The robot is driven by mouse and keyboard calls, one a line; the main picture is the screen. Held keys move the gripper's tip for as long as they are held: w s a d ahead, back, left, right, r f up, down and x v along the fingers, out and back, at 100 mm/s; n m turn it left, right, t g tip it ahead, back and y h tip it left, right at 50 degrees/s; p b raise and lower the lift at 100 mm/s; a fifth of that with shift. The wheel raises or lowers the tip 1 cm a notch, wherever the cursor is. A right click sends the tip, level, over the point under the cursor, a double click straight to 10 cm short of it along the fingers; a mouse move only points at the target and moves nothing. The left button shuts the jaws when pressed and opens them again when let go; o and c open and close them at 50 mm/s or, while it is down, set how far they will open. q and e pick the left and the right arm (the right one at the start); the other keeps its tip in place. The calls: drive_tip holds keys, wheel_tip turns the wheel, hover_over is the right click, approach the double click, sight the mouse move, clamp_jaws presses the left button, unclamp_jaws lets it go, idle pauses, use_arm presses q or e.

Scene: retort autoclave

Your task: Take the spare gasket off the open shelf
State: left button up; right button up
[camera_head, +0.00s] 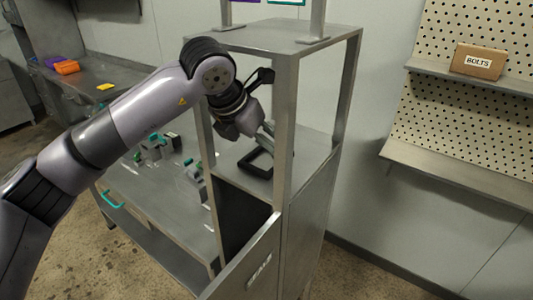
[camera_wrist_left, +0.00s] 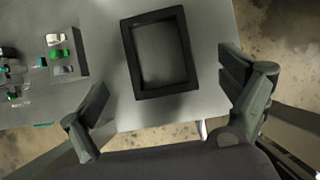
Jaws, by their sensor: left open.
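The spare gasket, a black rectangular frame (camera_head: 256,170), lies flat on the grey open shelf (camera_head: 229,160) of the metal cabinet. In the left wrist view the gasket (camera_wrist_left: 166,92) lies between and ahead of the two spread fingers, with grey surface visible through its middle. My left gripper (camera_head: 266,138) reaches into the open bay above the shelf. It is open and empty, and its fingers (camera_wrist_left: 163,78) appear apart from the gasket. In the head view a cabinet post partly hides the gripper. My right gripper is not in view.
Cabinet posts and a top panel (camera_head: 285,35) frame the bay closely. An open door (camera_head: 250,262) hangs below the shelf. A workbench with small green and grey parts (camera_head: 152,147) stands to the left. A BOLTS box (camera_head: 478,61) sits on a wall shelf at right.

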sight(268, 160)
use_arm(q)
drive_tip(key=p+x, duration=0.1)
drive_tip(key=x, duration=0.2)
drive_tip(key=shift+w+d+f+p, duration=0.15)
drive_tip(key=shift+w+f+p, duration=0.1)
drive_tip(key=shift+w+p, duration=0.1)
drive_tip(key=shift+f, duration=0.2)
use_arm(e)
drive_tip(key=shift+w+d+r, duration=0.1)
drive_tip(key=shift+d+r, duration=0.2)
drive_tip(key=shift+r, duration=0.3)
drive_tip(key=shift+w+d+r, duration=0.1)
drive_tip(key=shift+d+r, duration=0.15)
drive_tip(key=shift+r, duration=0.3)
use_arm(q)
drive_tip(key=shift+c, duration=0.4)
drive_tip(key=c, duration=1.1)
drive_tip(key=shift+c, duration=0.3)
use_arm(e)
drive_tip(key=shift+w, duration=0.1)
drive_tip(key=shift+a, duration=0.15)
